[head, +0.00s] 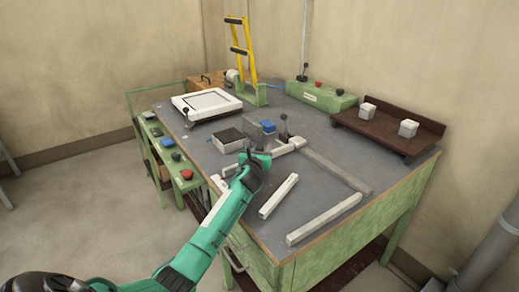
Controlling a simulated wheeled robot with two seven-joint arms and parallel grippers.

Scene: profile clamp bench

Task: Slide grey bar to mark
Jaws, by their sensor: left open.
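A long grey bar (338,171) lies flat on the dark bench top (250,215), slanting from the bench's middle toward its right front. Its far end is near a white block and a clamp with a black upright handle (284,128). My left gripper (262,160) is open over the middle of the bench, to the left of the grey bar and apart from it. It partly hides a white bar behind it. I cannot make out a mark on the bench. My right gripper is not in view.
Two loose white bars (278,196) (324,219) lie at the front. A white framed plate (206,105), a small box (229,140), a green control box (321,97), a yellow frame (241,50) and a brown shelf (385,132) stand farther back. Bench surface between the bars is clear.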

